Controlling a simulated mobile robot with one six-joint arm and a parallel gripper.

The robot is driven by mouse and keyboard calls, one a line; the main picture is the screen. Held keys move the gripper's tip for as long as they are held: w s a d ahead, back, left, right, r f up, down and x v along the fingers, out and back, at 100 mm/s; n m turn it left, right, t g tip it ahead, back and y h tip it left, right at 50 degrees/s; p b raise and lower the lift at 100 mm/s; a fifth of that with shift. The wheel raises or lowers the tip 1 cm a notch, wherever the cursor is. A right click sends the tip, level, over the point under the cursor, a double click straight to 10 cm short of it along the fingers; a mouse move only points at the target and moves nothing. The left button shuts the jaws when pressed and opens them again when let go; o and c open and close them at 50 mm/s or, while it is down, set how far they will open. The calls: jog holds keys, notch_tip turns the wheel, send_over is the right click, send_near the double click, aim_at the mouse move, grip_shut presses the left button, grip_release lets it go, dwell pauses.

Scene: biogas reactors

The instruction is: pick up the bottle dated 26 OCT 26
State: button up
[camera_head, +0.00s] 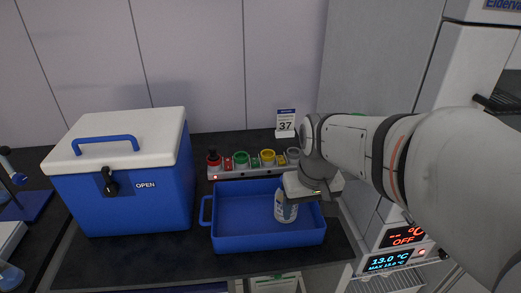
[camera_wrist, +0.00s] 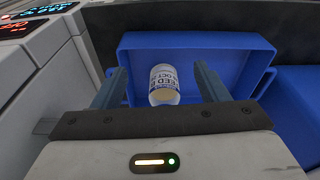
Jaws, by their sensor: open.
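A white bottle (camera_head: 285,207) with a printed label stands in the right part of a blue tray (camera_head: 227,243). In the wrist view the bottle (camera_wrist: 163,84) lies between my two open fingers, with clear gaps on both sides. Its label shows dark lettering, partly readable as "ED" and "OCT"; the full date is too small to read. My gripper (camera_head: 300,195) is above the right side of the tray and hides part of the bottle's top. The gripper also shows in the wrist view (camera_wrist: 160,85), open and empty.
A blue cooler with white lid (camera_head: 120,150) marked OPEN stands left of the tray. Behind the tray is a rack (camera_head: 248,172) with coloured caps and a sign (camera_head: 285,122) reading 37. A white cabinet with displays (camera_head: 403,235) stands at the right.

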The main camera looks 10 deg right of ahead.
jog(key=o, duration=0.4)
jog(key=shift+n+g, duration=0.6)
jog(key=shift+g, duration=0.3)
jog(key=w, duration=0.5)
jog(key=w+p, duration=0.1)
jog(key=w, duration=0.4)
jog(key=w+f+p, duration=0.1)
jog(key=w, duration=0.3)
jog(key=shift+w, duration=0.4)
jog(key=shift+w+f, duration=0.15)
jog(key=shift+f, duration=0.15)
notch_tip(320, 180, down, 7)
jog(key=shift+s+a+f+p, duration=0.15)
jog(key=shift+s+a+p, duration=0.05)
jog(key=shift+s+p, duration=0.15)
